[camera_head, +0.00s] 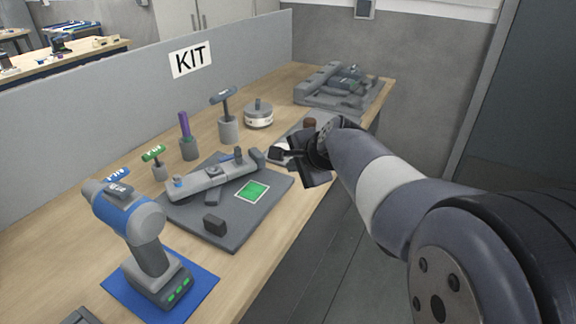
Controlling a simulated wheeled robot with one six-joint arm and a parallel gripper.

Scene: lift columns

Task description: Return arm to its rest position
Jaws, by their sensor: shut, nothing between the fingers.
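My arm reaches in from the right of the head view. My gripper (284,154) is at its far end, near the right edge of the bench and over or beside the grey board. Its fingers look dark and small here, and they are shut with nothing visible between them. The gap between the gripper and the bench is hard to judge. Part of the bench behind the gripper is hidden by it and by the arm.
The wooden bench (107,194) holds a grey board (272,207) with a fixture, a blue drill (130,218) on a blue mat (205,283), several tools in grey holders, and a grey fixture (322,92) at the back. A partition (90,110) stands behind. Floor at the right is clear.

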